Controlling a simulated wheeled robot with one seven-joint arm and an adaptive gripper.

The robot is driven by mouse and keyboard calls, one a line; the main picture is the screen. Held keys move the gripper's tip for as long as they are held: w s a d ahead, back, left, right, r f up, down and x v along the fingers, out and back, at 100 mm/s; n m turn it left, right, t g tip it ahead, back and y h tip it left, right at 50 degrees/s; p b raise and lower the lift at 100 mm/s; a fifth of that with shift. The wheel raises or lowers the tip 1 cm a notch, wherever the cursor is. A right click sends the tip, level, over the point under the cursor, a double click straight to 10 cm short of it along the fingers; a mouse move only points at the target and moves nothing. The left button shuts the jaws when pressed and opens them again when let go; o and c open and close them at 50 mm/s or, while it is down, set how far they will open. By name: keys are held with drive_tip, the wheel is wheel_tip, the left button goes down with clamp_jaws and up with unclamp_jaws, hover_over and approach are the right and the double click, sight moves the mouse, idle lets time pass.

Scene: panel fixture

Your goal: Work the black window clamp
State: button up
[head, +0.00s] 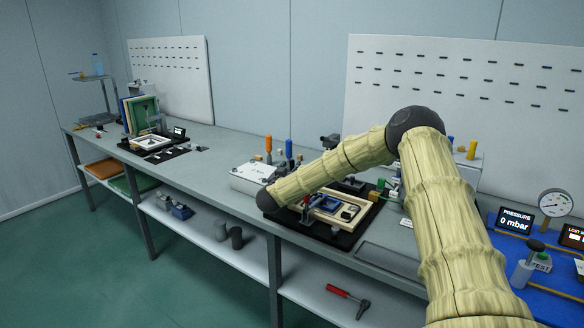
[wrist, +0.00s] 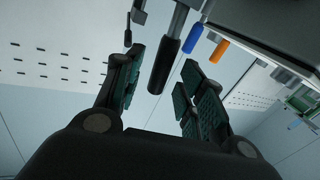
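In the wrist view my gripper (wrist: 160,85) is open, its dark pads apart on either side. A black cylindrical grip (wrist: 165,65) on a grey bar shows in the gap between the fingers, with space on both sides. It looks like the clamp's handle, and how deep it sits between the pads is hard to tell. In the head view a wooden-framed panel fixture (head: 364,205) with a blue part (head: 326,203) lies on a black mat under my forearm.
Orange (head: 268,144) and blue (head: 289,149) handles stand behind a white box (head: 247,178); both show in the wrist view. A blue test board with a pressure display (head: 515,220) is at the right. The bench's left-middle stretch (head: 215,150) is mostly clear.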

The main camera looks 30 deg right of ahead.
drive_tip(key=shift+x, duration=1.4)
clamp_jaws()
